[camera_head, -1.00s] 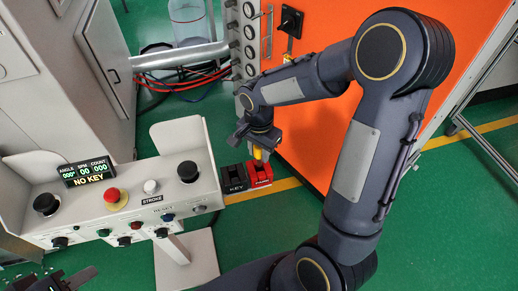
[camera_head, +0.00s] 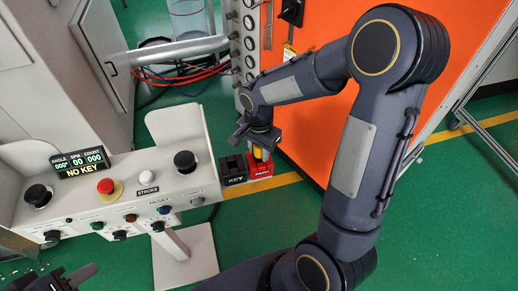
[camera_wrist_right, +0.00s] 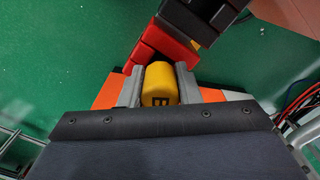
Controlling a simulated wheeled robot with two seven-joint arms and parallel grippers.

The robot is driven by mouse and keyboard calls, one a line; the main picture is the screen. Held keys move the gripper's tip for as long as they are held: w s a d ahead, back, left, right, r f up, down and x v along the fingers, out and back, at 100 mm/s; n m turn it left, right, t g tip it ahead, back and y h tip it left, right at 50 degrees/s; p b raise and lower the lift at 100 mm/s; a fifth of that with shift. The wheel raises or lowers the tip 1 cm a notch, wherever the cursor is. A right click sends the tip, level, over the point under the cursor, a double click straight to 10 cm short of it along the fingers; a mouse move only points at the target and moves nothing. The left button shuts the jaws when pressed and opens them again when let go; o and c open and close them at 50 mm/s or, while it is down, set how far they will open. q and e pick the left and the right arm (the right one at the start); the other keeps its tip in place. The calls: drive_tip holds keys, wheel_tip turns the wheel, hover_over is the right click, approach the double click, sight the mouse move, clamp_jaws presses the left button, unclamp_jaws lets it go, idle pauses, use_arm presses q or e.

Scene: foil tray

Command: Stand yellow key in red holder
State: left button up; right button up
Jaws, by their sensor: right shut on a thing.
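The yellow key (camera_wrist_right: 160,82) is between the two fingers of my right gripper (camera_wrist_right: 158,88), which is shut on it; a dark letter marks its near face. In the head view the key (camera_head: 258,153) shows as a small yellow piece below my right gripper (camera_head: 260,146). The red holder (camera_head: 260,168), labelled PARK, is right under the key. In the wrist view the red holder (camera_wrist_right: 164,45) lies just beyond the key. Whether the key's lower end is inside the holder is hidden. My left gripper (camera_head: 72,280) shows only partly at the lower left.
A black holder (camera_head: 233,168) labelled KEY adjoins the red one on the left. The control console (camera_head: 120,195) with knobs, a red button (camera_head: 106,186) and a display (camera_head: 80,161) reading NO KEY stands left. An orange machine panel (camera_head: 335,100) is behind my right arm.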

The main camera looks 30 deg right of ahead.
drive_tip(key=o, duration=1.1)
drive_tip(key=shift+r, duration=0.1)
wheel_tip(320, 180, up, 8)
drive_tip(key=shift+f, duration=0.15)
drive_tip(key=s+a+r+n+t+y, duration=0.2)
drive_tip(key=s+n, duration=0.3)
drive_tip(key=s, duration=0.3)
drive_tip(key=s+a+r+n+t+y, duration=0.1)
drive_tip(key=s+a+r+n+t, duration=0.1)
drive_tip(key=s+n, duration=0.4)
drive_tip(key=s+r+t, duration=0.1)
drive_tip(key=s, duration=0.2)
drive_tip(key=shift+r+t+y, duration=0.2)
drive_tip(key=shift+t+y, duration=0.1)
drive_tip(key=shift+y, duration=0.1)
